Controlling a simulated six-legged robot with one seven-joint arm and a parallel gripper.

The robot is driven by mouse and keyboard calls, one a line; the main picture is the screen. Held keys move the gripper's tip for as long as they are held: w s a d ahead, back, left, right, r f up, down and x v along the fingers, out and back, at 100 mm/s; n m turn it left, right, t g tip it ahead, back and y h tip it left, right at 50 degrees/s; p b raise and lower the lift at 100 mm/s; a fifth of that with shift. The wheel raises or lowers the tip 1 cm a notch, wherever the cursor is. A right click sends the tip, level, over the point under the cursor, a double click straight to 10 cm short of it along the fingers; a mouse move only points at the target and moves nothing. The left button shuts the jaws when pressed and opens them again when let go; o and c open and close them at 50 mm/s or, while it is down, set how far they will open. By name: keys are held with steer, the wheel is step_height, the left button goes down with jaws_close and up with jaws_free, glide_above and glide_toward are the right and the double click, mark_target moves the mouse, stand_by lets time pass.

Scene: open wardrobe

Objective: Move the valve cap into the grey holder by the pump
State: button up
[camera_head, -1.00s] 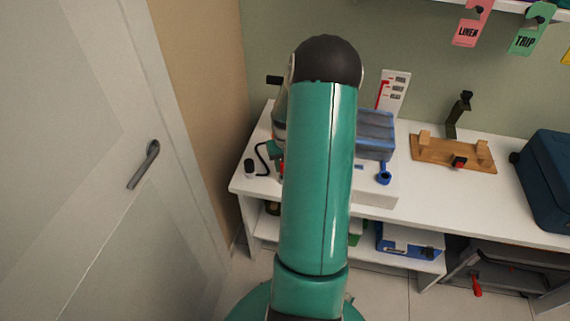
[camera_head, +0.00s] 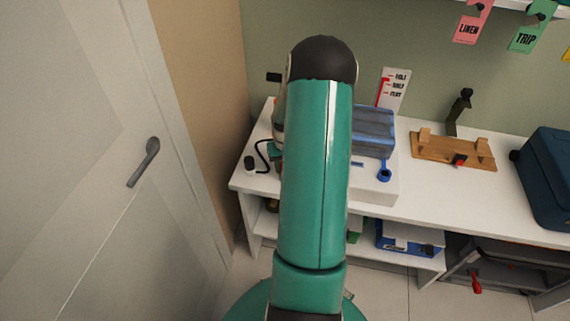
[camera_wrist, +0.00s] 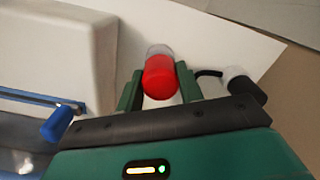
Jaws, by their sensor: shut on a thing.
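My gripper (camera_wrist: 160,87) is shut on a red rounded cap (camera_wrist: 160,78), which I take to be the valve cap, with one green finger on each side. A pale grey round piece (camera_wrist: 159,50) shows just beyond the cap; it may be the grey holder, and I cannot tell whether they touch. The white base (camera_wrist: 65,50) with a blue lever (camera_wrist: 58,122) lies to the left, apparently the pump. In the head view the pump's grey-blue body (camera_head: 373,130) stands right of my arm, on the white counter. My arm hides the gripper and cap there.
A small black-and-white piece with a black cable (camera_wrist: 238,82) is close right of the gripper; it also shows in the head view (camera_head: 250,163). A wooden rack (camera_head: 450,150) and a dark blue case (camera_head: 548,180) stand farther right. A door (camera_head: 100,150) is at left.

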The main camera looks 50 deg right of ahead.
steer(key=shift+f, duration=0.5)
steer(key=o, duration=1.2)
steer(key=shift+c, duration=0.2)
steer(key=shift+r, duration=0.15)
step_height(320, 180, up, 14)
steer(key=shift+f, duration=0.25)
